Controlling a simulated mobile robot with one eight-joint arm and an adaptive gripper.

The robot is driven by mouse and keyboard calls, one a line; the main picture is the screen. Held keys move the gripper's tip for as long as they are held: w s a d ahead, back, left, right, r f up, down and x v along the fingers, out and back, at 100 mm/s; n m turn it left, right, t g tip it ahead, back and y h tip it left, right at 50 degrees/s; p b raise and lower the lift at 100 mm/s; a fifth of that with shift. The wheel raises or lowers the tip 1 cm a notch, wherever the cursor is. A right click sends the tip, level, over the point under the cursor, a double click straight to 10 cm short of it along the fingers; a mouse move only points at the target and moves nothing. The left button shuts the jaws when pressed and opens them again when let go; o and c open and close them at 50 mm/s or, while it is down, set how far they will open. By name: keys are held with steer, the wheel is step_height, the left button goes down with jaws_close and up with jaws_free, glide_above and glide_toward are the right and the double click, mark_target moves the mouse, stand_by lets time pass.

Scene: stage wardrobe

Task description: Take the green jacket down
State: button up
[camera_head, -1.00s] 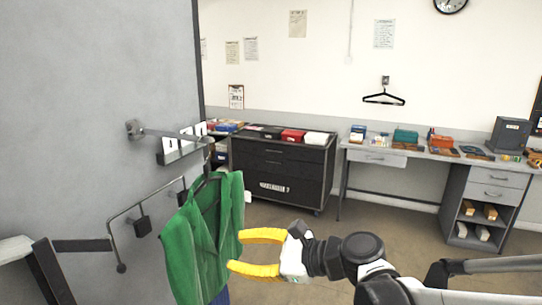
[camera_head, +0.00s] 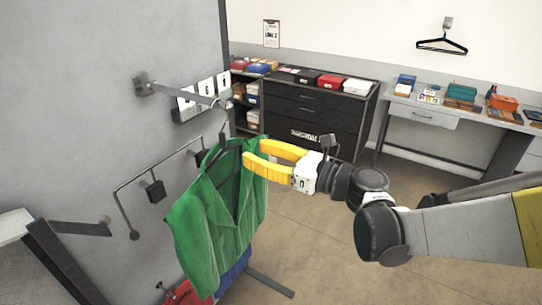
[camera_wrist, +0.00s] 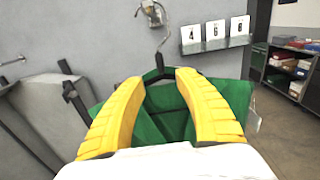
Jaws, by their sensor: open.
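The green jacket (camera_head: 215,215) hangs on a dark hanger (camera_head: 222,140) from the end of a metal wall arm (camera_head: 185,92) in the head view. My gripper (camera_head: 252,153) is open, with its yellow fingers at the jacket's upper right, by the collar and shoulder. In the wrist view, my fingertips (camera_wrist: 158,78) stand either side of the hanger's neck (camera_wrist: 157,66), with the green jacket (camera_wrist: 165,112) showing between and beyond them. The hanger's hook rises above the fingers. I cannot tell whether the fingers touch the cloth. Nothing is held.
A bent rail (camera_head: 128,205) with dark blocks is on the grey wall at left. A shelf with number cards (camera_head: 203,98) is behind the jacket. Blue and red cloth show below it. A black cabinet (camera_head: 310,115) and a desk (camera_head: 430,115) stand behind; floor between is clear.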

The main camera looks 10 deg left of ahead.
mark_target(225, 140)
steer(key=x, duration=1)
steer(key=shift+b, duration=0.4)
jaws_close()
steer(key=shift+r, duration=0.25)
steer(key=shift+r+p, duration=0.3)
steer(key=shift+r, duration=0.1)
steer(key=v, duration=0.9)
stand_by(0.6)
steer(key=shift+f, duration=0.1)
steer(key=v, duration=1.6)
steer(key=shift+b, duration=0.3)
